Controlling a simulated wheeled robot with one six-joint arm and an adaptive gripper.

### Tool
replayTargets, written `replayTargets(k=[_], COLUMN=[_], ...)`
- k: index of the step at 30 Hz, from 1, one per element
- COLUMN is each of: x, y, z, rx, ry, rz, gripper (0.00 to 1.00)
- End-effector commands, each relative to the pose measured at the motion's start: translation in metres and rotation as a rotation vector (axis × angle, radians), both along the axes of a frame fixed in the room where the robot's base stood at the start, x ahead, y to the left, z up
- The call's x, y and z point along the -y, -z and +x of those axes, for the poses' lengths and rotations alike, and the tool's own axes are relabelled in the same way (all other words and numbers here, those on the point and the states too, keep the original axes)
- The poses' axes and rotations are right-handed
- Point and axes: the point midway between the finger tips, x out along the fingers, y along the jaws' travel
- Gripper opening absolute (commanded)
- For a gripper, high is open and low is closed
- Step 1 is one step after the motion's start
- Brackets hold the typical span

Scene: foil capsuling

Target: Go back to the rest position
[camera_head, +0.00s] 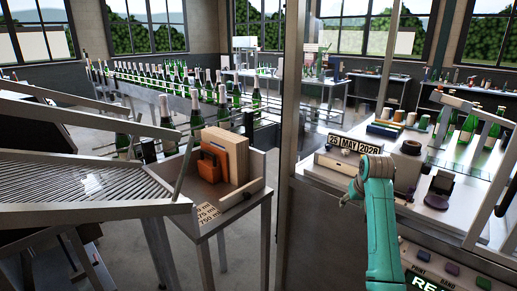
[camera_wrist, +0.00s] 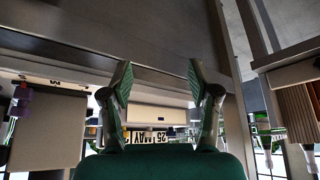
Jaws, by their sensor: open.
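My teal arm stands in the right half of the head view, in front of the machine with the date display. My gripper (camera_head: 350,192) is partly hidden at the arm's far side, near the machine's left front edge. In the wrist view, my gripper (camera_wrist: 160,75) shows two fingers with green pads spread well apart. Nothing is between the pads, and no held thing is visible. The date display (camera_head: 355,143) reads 25 MAY 2028 or similar. It also shows in the wrist view (camera_wrist: 162,137), beyond the fingers.
A metal post (camera_head: 287,150) stands left of my arm. Green bottles (camera_head: 167,120) line a conveyor behind. A slanted clear guard with a metal frame (camera_head: 468,110) rises at the right.

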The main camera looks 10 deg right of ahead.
Motion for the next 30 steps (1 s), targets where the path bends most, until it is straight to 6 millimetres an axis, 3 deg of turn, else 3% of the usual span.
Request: replayTargets(k=[5,8,14,21,30], x=[-0.015,-0.029,-0.058,-0.093,-0.135], y=[0.049,0.088,0.161,0.231,0.290], z=[-0.010,-0.021,-0.053,-0.107,-0.193], rx=[0.022,0.052,0.115,0.191,0.287], ry=[-0.010,-0.017,-0.035,-0.056,-0.081], rz=[-0.006,-0.013,-0.029,-0.045,-0.063], gripper=[0.61,0.61,0.61,0.61,0.61])
